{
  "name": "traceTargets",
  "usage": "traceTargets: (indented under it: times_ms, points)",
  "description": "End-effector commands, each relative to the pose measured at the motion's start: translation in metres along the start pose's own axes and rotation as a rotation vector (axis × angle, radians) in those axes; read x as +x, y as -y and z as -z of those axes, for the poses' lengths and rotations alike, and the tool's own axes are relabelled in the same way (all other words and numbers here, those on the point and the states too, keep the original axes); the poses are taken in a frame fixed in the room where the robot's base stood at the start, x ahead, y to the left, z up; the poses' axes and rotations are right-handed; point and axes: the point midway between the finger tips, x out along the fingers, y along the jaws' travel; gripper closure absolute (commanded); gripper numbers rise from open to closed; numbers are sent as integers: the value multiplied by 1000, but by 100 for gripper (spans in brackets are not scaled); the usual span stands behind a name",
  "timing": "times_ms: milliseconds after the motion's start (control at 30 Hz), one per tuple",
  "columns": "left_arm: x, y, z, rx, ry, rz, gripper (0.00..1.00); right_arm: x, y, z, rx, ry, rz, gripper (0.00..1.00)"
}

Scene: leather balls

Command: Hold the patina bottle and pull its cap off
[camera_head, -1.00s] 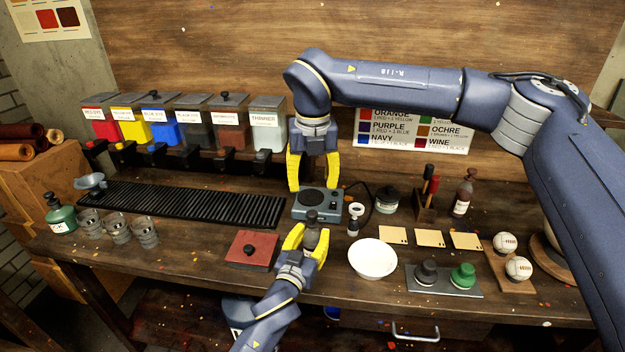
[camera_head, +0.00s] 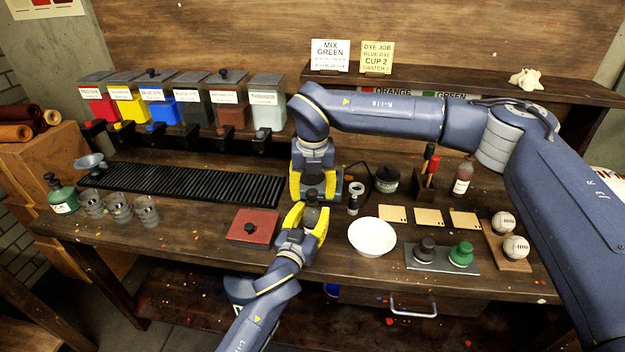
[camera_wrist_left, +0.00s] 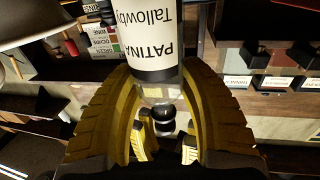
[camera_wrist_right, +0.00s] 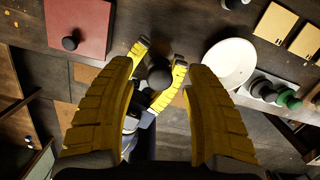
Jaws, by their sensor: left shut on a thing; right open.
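The patina bottle (camera_wrist_left: 152,48) is clear with a white label and a black band, and it shows upside down in the left wrist view. My left gripper (camera_head: 306,216) is shut on it above the bench. The bottle's black round cap (camera_wrist_right: 159,75) points at my right gripper. It also shows in the left wrist view (camera_wrist_left: 161,114) between the right fingers. My right gripper (camera_head: 313,194) is open, pointing down just above the cap, with one finger on either side. I cannot tell whether the fingers touch the cap. In the head view the bottle is mostly hidden.
A dark red square lid (camera_head: 262,220) lies to the left, a white bowl (camera_head: 372,238) to the right. Glass cups (camera_head: 118,207) stand at the left.

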Motion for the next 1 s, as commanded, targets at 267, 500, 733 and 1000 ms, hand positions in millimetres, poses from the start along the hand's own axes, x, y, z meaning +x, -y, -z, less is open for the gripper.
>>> traceTargets:
  times_ms: [267, 500, 733, 1000]
  points:
    - [0, 0, -1, 0, 1, 0, 100, 14, 0, 0, 0, 0, 0, 47]
    - [0, 0, -1, 0, 1, 0, 100, 15, 0, 0, 0, 0, 0, 47]
    - [0, 0, -1, 0, 1, 0, 100, 15, 0, 0, 0, 0, 0, 61]
    - [0, 0, -1, 0, 1, 0, 100, 15, 0, 0, -1, 0, 0, 93]
